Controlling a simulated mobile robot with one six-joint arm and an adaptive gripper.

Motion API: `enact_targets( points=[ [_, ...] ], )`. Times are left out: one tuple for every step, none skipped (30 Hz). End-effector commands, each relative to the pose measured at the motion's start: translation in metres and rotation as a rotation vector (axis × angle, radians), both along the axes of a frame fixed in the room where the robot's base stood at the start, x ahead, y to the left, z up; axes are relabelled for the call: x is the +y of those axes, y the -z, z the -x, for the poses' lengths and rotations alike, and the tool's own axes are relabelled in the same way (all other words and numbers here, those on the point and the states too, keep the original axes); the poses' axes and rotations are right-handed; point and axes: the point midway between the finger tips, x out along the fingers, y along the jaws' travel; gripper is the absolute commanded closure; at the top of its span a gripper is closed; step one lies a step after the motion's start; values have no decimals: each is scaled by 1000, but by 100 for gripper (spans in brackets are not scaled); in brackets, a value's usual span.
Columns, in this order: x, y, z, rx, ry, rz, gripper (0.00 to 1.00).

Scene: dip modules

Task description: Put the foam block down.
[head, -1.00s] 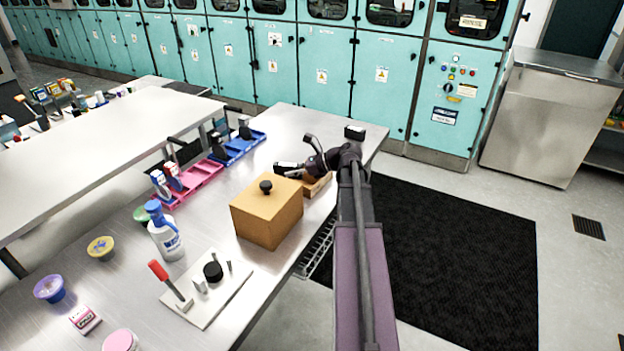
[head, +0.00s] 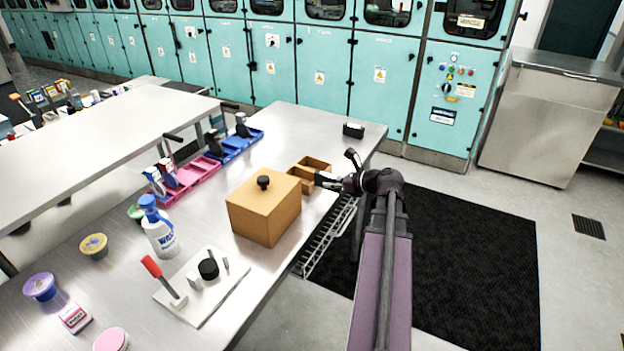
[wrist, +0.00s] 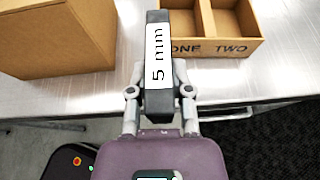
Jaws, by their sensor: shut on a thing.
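My gripper (wrist: 159,75) is shut on the foam block (wrist: 157,48), a dark bar with a white label reading "5 mm". The block stands out beyond the fingers. In the wrist view it overlaps the left part of a two-compartment cardboard-brown tray (wrist: 222,47) marked ONE and TWO. In the head view my gripper (head: 330,180) is at the near right side of the tray (head: 297,170), by the table edge. Whether the block touches anything beneath it cannot be told.
A brown lidded box (head: 265,212) stands left of the tray. A black object (head: 353,130) sits at the table's far right corner. Blue (head: 235,145) and pink (head: 190,178) racks lie behind. The steel table (head: 300,122) is bare beyond the tray.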

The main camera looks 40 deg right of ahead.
Motion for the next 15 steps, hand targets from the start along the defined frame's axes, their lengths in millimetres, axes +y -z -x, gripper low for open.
enact_targets(
  points=[
    [-2,2,5,-1,16,0,100],
    [-3,2,6,-1,22,-1,100],
    [-4,2,7,-1,27,-1,100],
    [-4,2,8,-1,30,-1,100],
    [-4,2,8,-1,30,-1,100],
    [-5,2,8,-1,30,-1,100],
    [-5,2,8,-1,30,-1,100],
    [-5,2,8,-1,30,-1,100],
    [-5,2,8,-1,30,-1,100],
    [-5,2,8,-1,30,-1,100],
    [-5,2,8,-1,30,-1,100],
    [-5,2,8,-1,30,-1,100],
    [-5,2,7,-1,30,-1,100],
    [-5,2,7,-1,30,-1,100],
    [-6,2,6,-1,30,-1,100]
  ],
)
